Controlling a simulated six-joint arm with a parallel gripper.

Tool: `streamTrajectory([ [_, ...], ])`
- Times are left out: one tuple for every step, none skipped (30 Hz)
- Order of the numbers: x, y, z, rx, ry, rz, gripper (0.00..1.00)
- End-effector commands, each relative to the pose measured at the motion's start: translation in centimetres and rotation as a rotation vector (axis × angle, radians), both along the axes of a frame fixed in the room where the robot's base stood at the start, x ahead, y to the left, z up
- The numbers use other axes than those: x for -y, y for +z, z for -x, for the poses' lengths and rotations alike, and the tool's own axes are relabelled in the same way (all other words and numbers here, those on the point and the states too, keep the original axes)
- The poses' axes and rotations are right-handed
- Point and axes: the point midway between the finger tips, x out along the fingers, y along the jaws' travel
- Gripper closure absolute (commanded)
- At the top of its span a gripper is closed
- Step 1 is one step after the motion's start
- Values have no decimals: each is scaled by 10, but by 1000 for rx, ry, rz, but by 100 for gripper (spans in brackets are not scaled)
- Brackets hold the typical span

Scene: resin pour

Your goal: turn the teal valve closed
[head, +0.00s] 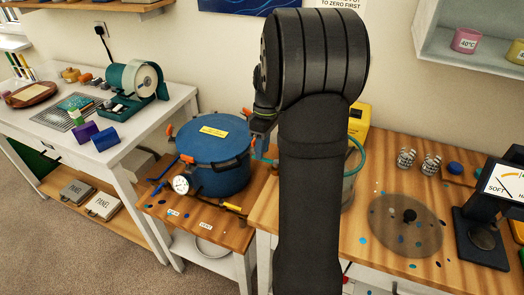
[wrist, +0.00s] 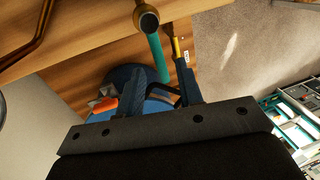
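The teal valve handle (wrist: 157,57) shows in the wrist view as a straight teal bar running down from a round brass-coloured end (wrist: 147,18). A small teal part, perhaps the same handle, shows beside my arm in the head view (head: 263,149). My gripper (wrist: 160,78) has its two dark fingers apart, and the bar's lower end lies between them in the picture. I cannot tell whether either finger touches it. In the head view my black arm hides most of the gripper and valve. The blue pot (head: 222,178) stands just left of the arm.
A pressure gauge (head: 181,185) and orange clamps are at the pot. A teal hose (head: 359,158) curves behind my arm. Cups (head: 430,164) and a scale-like stand (head: 483,238) are on the right bench.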

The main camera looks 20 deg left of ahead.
Motion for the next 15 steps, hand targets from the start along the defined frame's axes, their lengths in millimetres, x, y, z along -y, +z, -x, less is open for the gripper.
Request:
streamTrajectory([
  [0, -5, 2, -2, 0, 1, 67],
  [0, -8, 2, -2, 0, 1, 67],
  [0, -10, 2, -2, 0, 1, 67],
  [0, -11, 3, -1, 0, 0, 67],
  [0, -12, 3, 0, 0, 0, 67],
  [0, -13, 3, 0, 0, 0, 67],
  [0, -14, 3, 0, 0, 0, 67],
  [0, -14, 3, 0, 0, 0, 67],
  [0, -14, 3, 0, 0, 0, 67],
  [0, -14, 3, 0, 0, 0, 67],
  [0, -14, 3, 0, 0, 0, 67],
  [0, -14, 3, 0, 0, 0, 67],
  [0, -14, 3, 0, 0, 0, 67],
  [0, -14, 3, 0, 0, 0, 69],
  [0, -14, 3, 0, 0, 0, 76],
])
